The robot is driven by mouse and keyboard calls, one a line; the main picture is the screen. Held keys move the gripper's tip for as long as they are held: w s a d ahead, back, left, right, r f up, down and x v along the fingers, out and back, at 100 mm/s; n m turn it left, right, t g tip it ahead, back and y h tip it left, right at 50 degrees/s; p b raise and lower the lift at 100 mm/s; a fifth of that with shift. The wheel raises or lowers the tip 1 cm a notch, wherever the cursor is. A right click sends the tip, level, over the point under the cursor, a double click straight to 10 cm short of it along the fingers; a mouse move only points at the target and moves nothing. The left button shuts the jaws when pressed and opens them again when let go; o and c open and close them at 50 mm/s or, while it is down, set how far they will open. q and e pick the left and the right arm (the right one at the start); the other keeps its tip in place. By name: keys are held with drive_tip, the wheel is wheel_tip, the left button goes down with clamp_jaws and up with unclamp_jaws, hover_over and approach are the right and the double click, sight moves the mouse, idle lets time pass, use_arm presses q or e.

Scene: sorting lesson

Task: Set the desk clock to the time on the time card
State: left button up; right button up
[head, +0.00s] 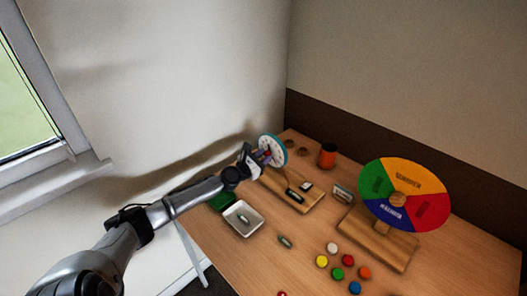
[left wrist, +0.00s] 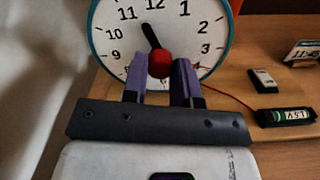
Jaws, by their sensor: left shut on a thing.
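The desk clock (head: 272,150) has a white face and teal rim and stands upright on a wooden base at the back left of the desk. In the left wrist view the clock face (left wrist: 125,38) fills the top left. My left gripper (left wrist: 160,70) is shut on the red knob (left wrist: 160,62) at the clock's centre. My left gripper (head: 266,156) reaches the face from the left. The time card (left wrist: 303,52) stands to the right and seems to read 11:45.
A battery (left wrist: 288,116) sits in a holder on the clock's base, with a red wire running from it. A white tray (head: 231,231), a loose battery (head: 285,241), a season wheel (head: 430,185), an orange cup (head: 327,155) and several coloured pieces (head: 338,273) surround it.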

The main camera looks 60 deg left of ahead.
use_arm(q)
drive_tip(key=shift+m+p, duration=0.3)
drive_tip(key=shift+m, duration=0.7)
drive_tip(key=m, duration=0.3)
drive_tip(key=shift+f+m, duration=0.1)
drive_tip(key=shift+m, duration=0.2)
drive_tip(key=m, duration=0.5)
drive_tip(key=shift+m, duration=0.3)
drive_tip(key=m, duration=0.4)
drive_tip(key=shift+r+m, duration=0.2)
drive_tip(key=shift+m, duration=0.9)
drive_tip(key=m+p, duration=0.1)
drive_tip(key=m, duration=0.1)
drive_tip(key=shift+r+m, duration=0.1)
drive_tip(key=shift+m, duration=0.3)
drive_tip(key=m+p, duration=0.3)
drive_tip(key=m, duration=0.2)
drive_tip(key=shift+m, duration=0.4)
drive_tip(key=shift+m+p, duration=0.3)
use_arm(e)
wheel_tip(320, 180, up, 6)
drive_tip(key=shift+a+f, duration=0.1)
